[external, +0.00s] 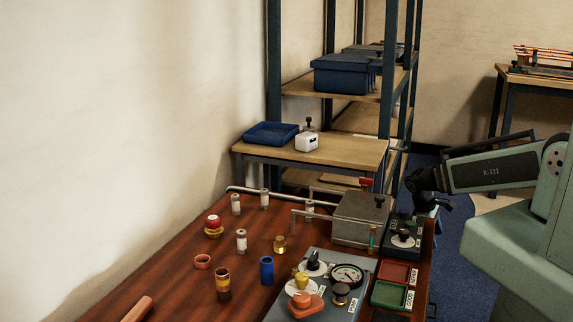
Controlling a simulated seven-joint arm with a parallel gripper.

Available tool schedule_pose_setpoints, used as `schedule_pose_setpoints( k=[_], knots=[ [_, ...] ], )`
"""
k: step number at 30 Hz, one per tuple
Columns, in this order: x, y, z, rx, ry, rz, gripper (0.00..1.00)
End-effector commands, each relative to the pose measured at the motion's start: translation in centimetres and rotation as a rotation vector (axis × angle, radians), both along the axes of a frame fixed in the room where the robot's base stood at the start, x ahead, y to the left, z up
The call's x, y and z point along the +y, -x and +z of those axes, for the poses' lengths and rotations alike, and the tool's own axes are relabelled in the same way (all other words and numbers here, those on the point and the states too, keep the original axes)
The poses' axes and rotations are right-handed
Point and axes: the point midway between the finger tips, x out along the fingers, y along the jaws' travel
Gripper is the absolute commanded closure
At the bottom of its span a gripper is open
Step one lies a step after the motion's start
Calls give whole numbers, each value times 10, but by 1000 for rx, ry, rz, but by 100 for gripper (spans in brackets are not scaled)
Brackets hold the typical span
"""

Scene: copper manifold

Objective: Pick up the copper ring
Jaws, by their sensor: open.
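A copper ring (202,261) lies flat on the reddish-brown wooden table (175,295), left of the middle of the bench. It looks short and hollow, and nothing covers it. My gripper (427,208) hangs at the right, beyond the table's right edge and far from the ring. It is small, dark and partly blended with the background. It is open, and I see nothing held in it.
A striped cylinder (222,280) and a blue cylinder (266,270) stand near the ring. A brass fitting (280,244) and a white cylinder (241,240) are behind them. A gauge panel (335,309), a grey box (360,217) and a green tray (391,308) crowd the right side.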

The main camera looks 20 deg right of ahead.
Motion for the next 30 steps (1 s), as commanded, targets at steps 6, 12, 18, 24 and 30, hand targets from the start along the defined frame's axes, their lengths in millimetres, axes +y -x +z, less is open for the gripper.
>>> schedule_pose_setpoints(
  k=[6, 12, 18, 24, 30],
  knots=[
    [-5, -38, 58, -3, 62, 188, 33],
    [-4, -66, 113, 4, 126, 343, 33],
    [14, -87, 169, 8, 187, 464, 33],
    [58, -96, 224, -6, 228, 544, 33],
    [118, -91, 271, -40, 243, 584, 33]
  ],
)
